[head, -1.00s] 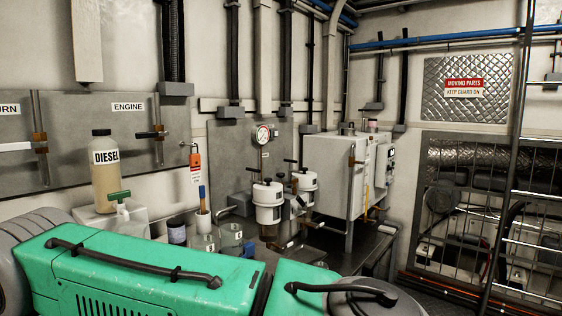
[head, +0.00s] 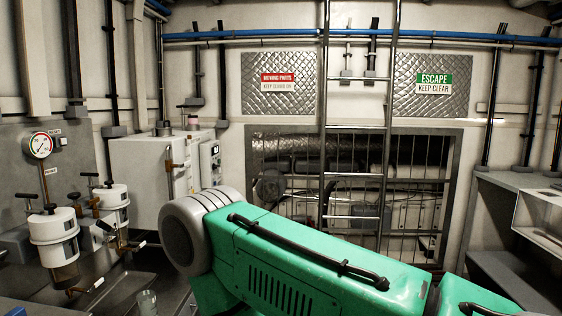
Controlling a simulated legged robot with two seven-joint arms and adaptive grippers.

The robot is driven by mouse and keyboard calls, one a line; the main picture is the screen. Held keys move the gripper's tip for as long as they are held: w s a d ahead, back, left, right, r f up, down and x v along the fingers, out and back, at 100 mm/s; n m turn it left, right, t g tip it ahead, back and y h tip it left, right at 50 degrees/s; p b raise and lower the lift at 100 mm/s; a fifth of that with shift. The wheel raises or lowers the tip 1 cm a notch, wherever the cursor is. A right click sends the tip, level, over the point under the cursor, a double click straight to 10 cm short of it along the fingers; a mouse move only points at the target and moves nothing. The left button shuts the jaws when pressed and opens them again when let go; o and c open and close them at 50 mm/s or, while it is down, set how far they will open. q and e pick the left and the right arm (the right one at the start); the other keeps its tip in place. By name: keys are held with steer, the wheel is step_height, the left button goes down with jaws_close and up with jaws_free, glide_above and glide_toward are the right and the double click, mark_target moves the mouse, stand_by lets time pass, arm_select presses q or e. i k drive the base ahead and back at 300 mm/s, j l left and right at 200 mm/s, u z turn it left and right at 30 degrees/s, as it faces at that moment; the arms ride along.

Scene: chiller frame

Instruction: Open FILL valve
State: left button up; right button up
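No label that I can read as FILL shows, so I cannot tell which valve it is. Two white filter canisters (head: 53,232) with black T-handles stand at the left. A small brass valve with a tagged lever (head: 88,287) sits low below them, and another brass fitting (head: 122,240) is beside the rear canister. The tags are too small to read. My green arm casing crosses the foreground. Neither of my grippers shows.
A ladder (head: 356,150) stands before a barred machinery opening (head: 420,190). An ESCAPE sign (head: 434,83) hangs on the back wall. Grey shelving (head: 500,225) is at the right.

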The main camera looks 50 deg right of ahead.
mark_target(185, 164)
steer(key=i+l+z, duration=0.7)
steer(key=z, duration=0.15)
steer(key=i+l, duration=0.05)
steer(key=l, duration=0.05)
